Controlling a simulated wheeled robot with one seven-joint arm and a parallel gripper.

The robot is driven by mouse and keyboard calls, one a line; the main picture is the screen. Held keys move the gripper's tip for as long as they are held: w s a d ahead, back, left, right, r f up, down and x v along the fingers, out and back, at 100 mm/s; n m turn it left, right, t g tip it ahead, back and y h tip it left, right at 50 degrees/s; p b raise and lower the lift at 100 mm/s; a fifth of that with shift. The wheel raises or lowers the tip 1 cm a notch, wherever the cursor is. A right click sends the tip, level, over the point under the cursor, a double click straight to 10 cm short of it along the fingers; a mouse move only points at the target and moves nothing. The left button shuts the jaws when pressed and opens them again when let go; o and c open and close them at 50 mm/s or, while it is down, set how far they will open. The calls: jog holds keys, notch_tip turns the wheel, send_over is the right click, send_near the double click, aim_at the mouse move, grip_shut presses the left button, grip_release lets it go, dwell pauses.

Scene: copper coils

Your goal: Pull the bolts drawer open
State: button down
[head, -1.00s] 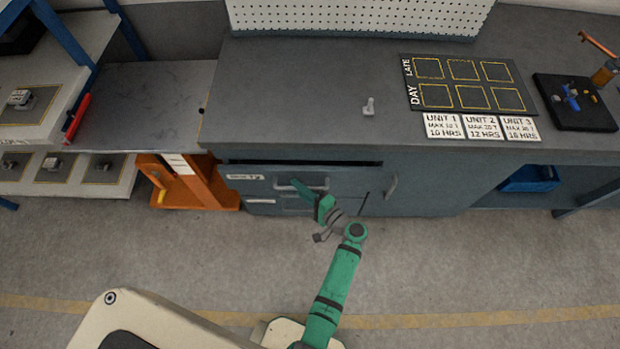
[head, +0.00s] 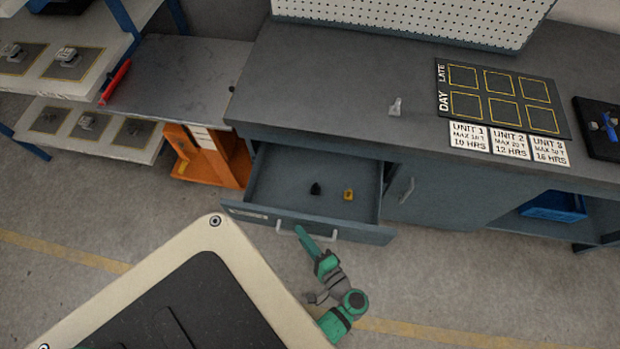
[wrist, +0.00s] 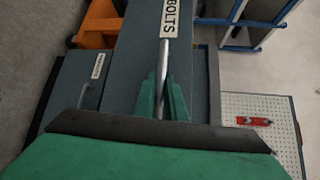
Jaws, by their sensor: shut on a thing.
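The bolts drawer (head: 268,217) is pulled well out of the grey bench in the head view. Its inside shows a dark small item (head: 315,189) and a yellow small item (head: 348,194). The drawer's bar handle (head: 290,231) runs along its front. My green gripper (head: 300,232) is at the handle. In the wrist view, the BOLTS label (wrist: 171,17) is on the drawer front, and the gripper fingers (wrist: 161,105) are shut on the handle (wrist: 163,65).
Another handle (head: 407,191) is on the closed cabinet door to the right. An orange stand (head: 225,160) is left of the drawer. The bench top (head: 330,80) carries a small grey item (head: 395,107) and a day/late board (head: 493,128). Floor in front is clear.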

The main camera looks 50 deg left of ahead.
jog(key=shift+s+d, duration=0.3)
jog(key=shift+s, duration=0.1)
jog(key=c, duration=2.1)
grip_release()
jog(key=shift+d, duration=0.1)
jog(key=d, duration=0.3)
jog(key=d+r, duration=0.1)
jog(key=d, duration=0.3)
jog(key=s+d, duration=0.1)
jog(key=d, duration=0.2)
jog(key=shift+d+r, duration=0.25)
